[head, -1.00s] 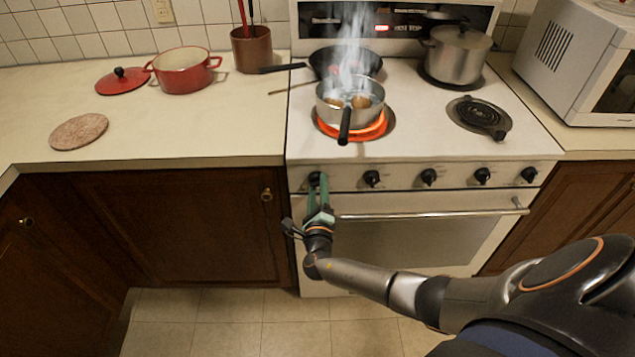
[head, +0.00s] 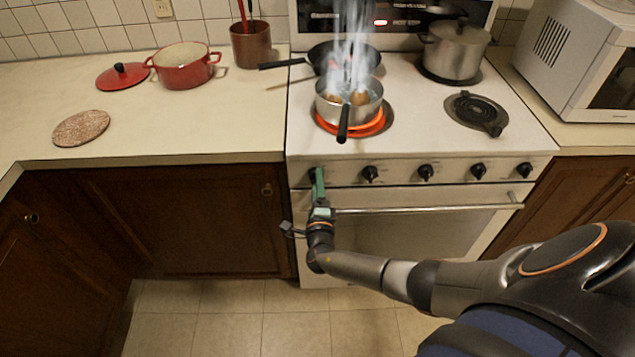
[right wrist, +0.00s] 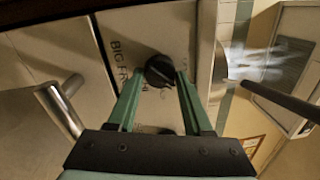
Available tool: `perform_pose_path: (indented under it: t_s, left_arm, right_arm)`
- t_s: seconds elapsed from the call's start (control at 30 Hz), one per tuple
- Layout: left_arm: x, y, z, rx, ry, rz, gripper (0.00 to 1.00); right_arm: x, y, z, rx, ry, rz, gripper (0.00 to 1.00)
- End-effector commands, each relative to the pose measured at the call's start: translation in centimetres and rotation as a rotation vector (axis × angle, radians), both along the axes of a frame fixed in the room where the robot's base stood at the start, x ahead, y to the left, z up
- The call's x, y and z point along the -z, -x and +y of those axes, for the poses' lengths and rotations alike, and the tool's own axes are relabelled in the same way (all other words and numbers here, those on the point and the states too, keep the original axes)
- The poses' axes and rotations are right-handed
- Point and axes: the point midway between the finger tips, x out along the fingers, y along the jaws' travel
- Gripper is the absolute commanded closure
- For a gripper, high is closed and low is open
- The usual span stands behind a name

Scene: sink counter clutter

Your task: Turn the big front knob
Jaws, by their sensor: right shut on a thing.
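The big front knob (head: 312,174) is the black knob at the far left of the stove's front panel. My right gripper (head: 319,176) reaches up to it from below, with its green fingers seen nearly edge-on. In the right wrist view, the black knob (right wrist: 159,71) sits between the two fingertips, beside printed letters that begin "BIG FR". The right gripper (right wrist: 160,76) is shut on this knob. The fingers partly hide it in the head view. My left gripper is not in view.
A steaming pot (head: 349,103) stands on the glowing front-left burner, its handle (head: 343,124) jutting forward. The oven door handle (head: 430,209) runs just right of my right wrist. Several other black knobs line the panel to the right, including a neighbouring knob (head: 370,174).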

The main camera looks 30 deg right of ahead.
Motion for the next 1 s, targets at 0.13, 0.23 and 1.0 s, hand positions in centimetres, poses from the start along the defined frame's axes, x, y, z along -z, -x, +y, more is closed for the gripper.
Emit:
perform_pose_path:
  t_s: [0.13,0.23,1.0]
  left_arm:
    - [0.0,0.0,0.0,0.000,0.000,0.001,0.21]
    - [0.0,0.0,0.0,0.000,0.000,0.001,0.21]
    - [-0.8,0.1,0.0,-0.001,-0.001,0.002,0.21]
  right_arm:
    - [0.0,0.0,0.0,0.000,0.000,-0.001,1.00]
    - [0.0,0.0,0.0,0.000,0.000,-0.001,0.45]
    - [0.3,3.5,2.1,-0.003,-0.004,0.003,0.20]
